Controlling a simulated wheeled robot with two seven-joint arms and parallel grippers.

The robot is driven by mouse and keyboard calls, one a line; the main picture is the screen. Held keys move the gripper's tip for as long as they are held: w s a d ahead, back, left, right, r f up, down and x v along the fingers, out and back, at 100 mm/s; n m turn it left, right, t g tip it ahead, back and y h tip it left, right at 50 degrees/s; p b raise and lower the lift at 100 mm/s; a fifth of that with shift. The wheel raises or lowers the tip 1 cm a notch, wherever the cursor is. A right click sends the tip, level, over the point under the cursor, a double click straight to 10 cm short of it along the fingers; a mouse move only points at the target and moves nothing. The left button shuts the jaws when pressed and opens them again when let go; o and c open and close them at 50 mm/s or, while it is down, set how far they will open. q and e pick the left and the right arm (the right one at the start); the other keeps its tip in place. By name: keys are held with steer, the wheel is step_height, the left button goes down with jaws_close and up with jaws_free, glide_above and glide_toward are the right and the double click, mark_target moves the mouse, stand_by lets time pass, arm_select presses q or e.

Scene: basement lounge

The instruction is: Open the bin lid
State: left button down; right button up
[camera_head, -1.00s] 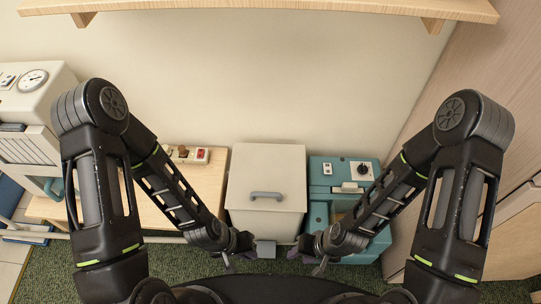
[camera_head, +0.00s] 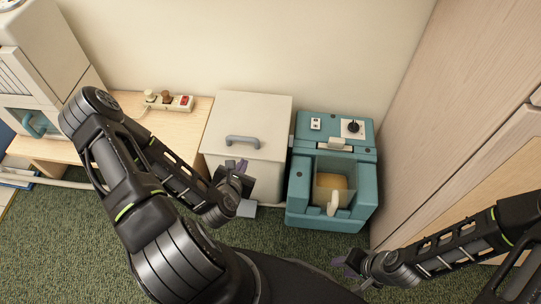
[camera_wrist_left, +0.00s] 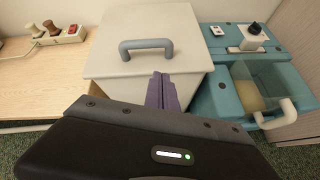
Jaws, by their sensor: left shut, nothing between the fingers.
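The bin (camera_head: 262,180) is a beige box with a flat lid (camera_head: 250,112) that lies closed. A grey bar handle (camera_head: 242,139) sits on the lid near its front edge. It also shows in the left wrist view (camera_wrist_left: 146,46). A small grey pedal (camera_head: 247,209) is at the bin's foot. My left gripper (camera_head: 239,168) is shut and empty, in front of the bin just below the handle. Its purple fingers (camera_wrist_left: 162,90) point toward the lid's front edge, apart from the handle. My right gripper (camera_head: 346,264) is low at the right, away from the bin; its jaws are unclear.
A teal machine (camera_head: 300,190) with a clear front compartment stands close on the bin's right. A wooden bench (camera_head: 185,125) with a power strip (camera_head: 168,102) is on its left. A wooden cabinet (camera_head: 450,130) bounds the right side. Green carpet (camera_head: 90,245) is open in front.

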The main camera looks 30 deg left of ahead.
mark_target(245, 153)
arm_select(q)
steer(key=n, duration=0.1)
steer(key=a+r+n, duration=0.1)
steer(key=n, duration=0.1)
steer(key=shift+w+a+y, duration=0.1)
steer(key=shift+a+y, duration=0.05)
steer(key=shift+y, duration=0.25)
steer(key=shift+f, duration=0.1)
steer(key=x, duration=1)
steer(key=shift+w+b, duration=0.1)
steer(key=shift+b, duration=0.3)
